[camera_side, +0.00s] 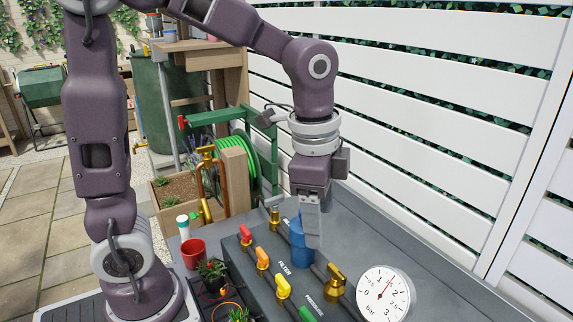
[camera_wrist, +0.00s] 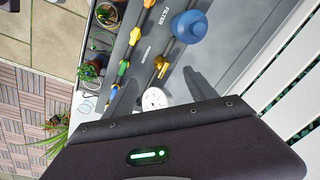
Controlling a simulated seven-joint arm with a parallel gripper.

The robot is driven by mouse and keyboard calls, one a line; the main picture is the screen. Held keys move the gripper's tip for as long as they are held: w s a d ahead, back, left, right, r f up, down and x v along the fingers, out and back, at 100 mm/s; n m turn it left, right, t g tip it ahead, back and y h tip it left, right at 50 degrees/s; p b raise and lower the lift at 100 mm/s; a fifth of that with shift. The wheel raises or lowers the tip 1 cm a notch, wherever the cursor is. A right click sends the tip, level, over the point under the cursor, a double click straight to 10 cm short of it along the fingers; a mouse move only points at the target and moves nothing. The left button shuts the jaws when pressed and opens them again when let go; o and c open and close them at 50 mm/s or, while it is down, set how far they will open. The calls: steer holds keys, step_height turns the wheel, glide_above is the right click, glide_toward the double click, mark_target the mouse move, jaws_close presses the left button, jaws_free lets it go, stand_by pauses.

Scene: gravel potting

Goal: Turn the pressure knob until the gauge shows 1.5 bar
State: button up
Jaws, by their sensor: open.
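The round white pressure gauge (camera_side: 372,303) lies at the lower right of the side view. Its thin needle points up and to the right, between the 1 and the 2; the exact reading is too small to tell. A brass knob-like fitting (camera_side: 336,279), likely the pressure knob, stands just left of the gauge. My gripper (camera_side: 314,243) hangs pointing down, overlapping the blue filter (camera_side: 298,252) in this view. In the wrist view my gripper (camera_wrist: 158,78) is open and empty. The gauge (camera_wrist: 154,98) shows between its fingers, the brass fitting (camera_wrist: 161,64) just beyond.
Valves with red (camera_side: 245,234), orange (camera_side: 262,258), yellow (camera_side: 283,287) and green (camera_side: 311,314) handles line the panel's left side. A white slatted fence (camera_side: 430,130) rises behind. The grey bench right of the filter is clear.

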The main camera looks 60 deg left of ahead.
steer(key=s+a+r+n+t, duration=0.2)
steer(key=s+n, duration=0.3)
steer(key=s, duration=0.2)
steer(key=s+a+r+n+t, duration=0.2)
steer(key=s+n, duration=0.3)
steer(key=s, duration=0.2)
steer(key=w+a+r+g, duration=0.2)
steer(key=w+a+g, duration=0.45)
steer(key=w, duration=0.65)
steer(key=w+a+f+g, duration=0.3)
steer(key=w+a+f, duration=0.5)
steer(key=a, duration=0.3)
steer(key=shift+f, duration=0.4)
